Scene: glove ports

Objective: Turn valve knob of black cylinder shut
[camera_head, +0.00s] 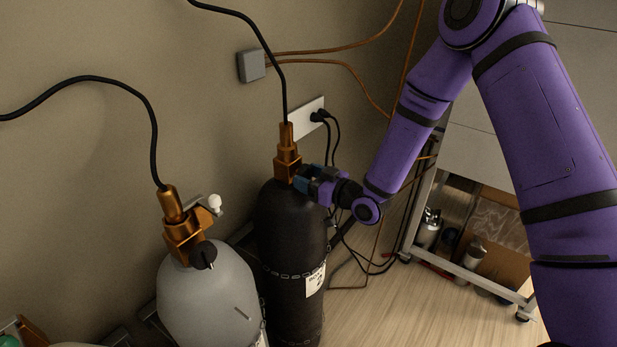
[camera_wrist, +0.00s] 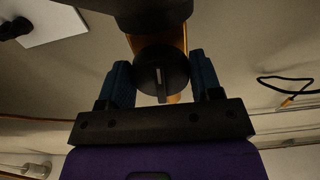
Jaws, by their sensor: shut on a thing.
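The black cylinder (camera_head: 290,235) stands against the wall with a brass valve (camera_head: 287,150) on top and a black hose rising from it. My gripper (camera_head: 298,176) reaches it from the right at valve height. In the wrist view, the round dark valve knob (camera_wrist: 161,72) with a pale line on its face lies between the two blue fingers of my gripper (camera_wrist: 162,82). The fingers are shut on the knob. In the head view the knob is hidden behind my gripper. The cylinder's dark body also shows at the top of the wrist view (camera_wrist: 140,12).
A grey cylinder (camera_head: 207,295) with its own brass valve and black knob (camera_head: 203,254) stands close on the left. Chains run around the cylinders. A wall outlet (camera_head: 308,119) with black plugs is behind.

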